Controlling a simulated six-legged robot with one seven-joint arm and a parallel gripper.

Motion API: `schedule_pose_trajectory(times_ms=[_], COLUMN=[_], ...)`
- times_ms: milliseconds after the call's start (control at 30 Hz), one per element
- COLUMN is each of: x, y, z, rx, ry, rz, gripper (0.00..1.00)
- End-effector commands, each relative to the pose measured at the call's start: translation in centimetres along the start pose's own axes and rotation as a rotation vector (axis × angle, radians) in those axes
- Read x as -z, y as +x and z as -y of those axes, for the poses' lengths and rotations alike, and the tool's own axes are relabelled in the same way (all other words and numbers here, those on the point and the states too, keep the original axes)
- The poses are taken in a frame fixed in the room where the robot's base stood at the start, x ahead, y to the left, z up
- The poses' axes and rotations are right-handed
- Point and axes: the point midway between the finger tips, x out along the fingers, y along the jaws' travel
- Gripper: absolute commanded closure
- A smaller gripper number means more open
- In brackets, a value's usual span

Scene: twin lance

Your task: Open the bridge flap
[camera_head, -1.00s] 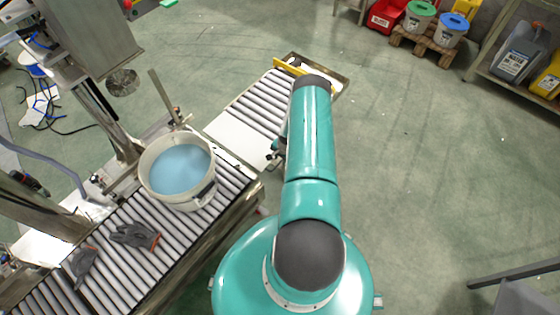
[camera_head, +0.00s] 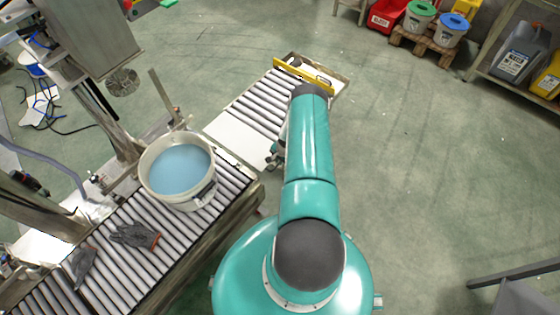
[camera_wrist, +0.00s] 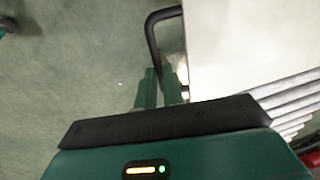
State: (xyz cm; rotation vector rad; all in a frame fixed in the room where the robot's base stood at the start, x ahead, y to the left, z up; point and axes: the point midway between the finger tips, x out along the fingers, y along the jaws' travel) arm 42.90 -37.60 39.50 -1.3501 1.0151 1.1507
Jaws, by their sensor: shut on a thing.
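The bridge flap (camera_head: 232,134) is a flat white plate between two roller sections of the conveyor. It looks level with the rollers in the head view. In the wrist view the flap (camera_wrist: 245,42) fills the upper right, with a bent black handle (camera_wrist: 151,36) on its left edge. My gripper (camera_wrist: 160,84) is at the lower end of this handle, its green fingers shut on it. In the head view the gripper (camera_head: 275,157) shows only partly at the flap's right edge, beside my arm.
A white bucket of blue liquid (camera_head: 163,191) stands on the near rollers, close to the flap. Gloves (camera_head: 134,236) lie on the rollers. A yellow bar (camera_head: 304,75) crosses the far conveyor end.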

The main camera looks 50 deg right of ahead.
Motion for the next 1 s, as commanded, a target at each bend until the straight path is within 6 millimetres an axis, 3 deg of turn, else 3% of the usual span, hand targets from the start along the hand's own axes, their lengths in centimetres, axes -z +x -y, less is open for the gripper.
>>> schedule_pose_trajectory(times_ms=[533,967,1000], x=[0.8,0.5,0.5], y=[-2.1,-2.4,-2.4], z=[0.3,0.4,0.4], rx=[0.004,0.006,0.006], ry=[0.056,0.063,0.062], rz=[0.294,0.335,0.334], gripper=[1.0,1.0,0.87])
